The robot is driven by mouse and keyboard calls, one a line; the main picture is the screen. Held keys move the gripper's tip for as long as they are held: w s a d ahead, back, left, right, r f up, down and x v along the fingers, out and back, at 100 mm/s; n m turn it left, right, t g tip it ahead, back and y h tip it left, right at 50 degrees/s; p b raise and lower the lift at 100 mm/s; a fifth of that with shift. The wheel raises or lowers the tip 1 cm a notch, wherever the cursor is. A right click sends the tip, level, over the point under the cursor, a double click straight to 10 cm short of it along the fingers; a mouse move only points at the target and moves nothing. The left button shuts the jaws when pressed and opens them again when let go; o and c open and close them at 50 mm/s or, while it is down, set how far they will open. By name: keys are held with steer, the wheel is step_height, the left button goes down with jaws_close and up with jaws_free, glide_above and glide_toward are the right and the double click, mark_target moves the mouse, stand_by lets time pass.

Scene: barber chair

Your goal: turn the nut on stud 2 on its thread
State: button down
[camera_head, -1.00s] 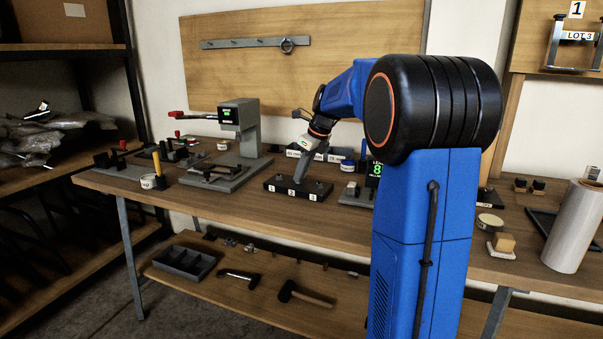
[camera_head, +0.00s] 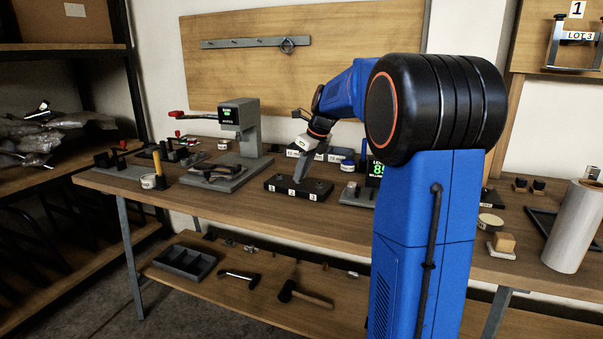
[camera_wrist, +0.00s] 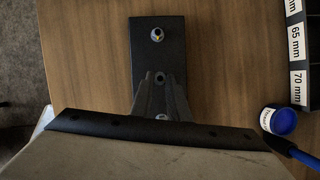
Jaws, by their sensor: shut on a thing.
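The black stud block (camera_head: 290,192) lies on the bench, with labels 1, 2 and 3 along its front. It also shows from above in the wrist view (camera_wrist: 145,60). My gripper (camera_head: 298,181) reaches down to the middle of the block, at stud 2. In the wrist view my gripper (camera_wrist: 160,82) has its fingertips close around the middle stud (camera_wrist: 160,77). It is shut on the nut there, which the fingers mostly hide. An end stud (camera_wrist: 157,35) with a brassy, bright tip stands clear of the fingers.
A grey press (camera_head: 240,135) with a red handle stands behind and left. A display unit (camera_head: 376,172) is close to the block's right. A blue-lidded jar (camera_wrist: 284,121) and a strip of size labels (camera_wrist: 297,50) lie to the right in the wrist view.

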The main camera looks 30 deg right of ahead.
stand_by(0.8)
steer(key=c, duration=1.7)
jaws_free()
steer(key=v, duration=1.7)
steer(key=shift+s+a+r, duration=0.1)
steer(key=shift+s+r, duration=0.05)
steer(key=shift+r, duration=0.05)
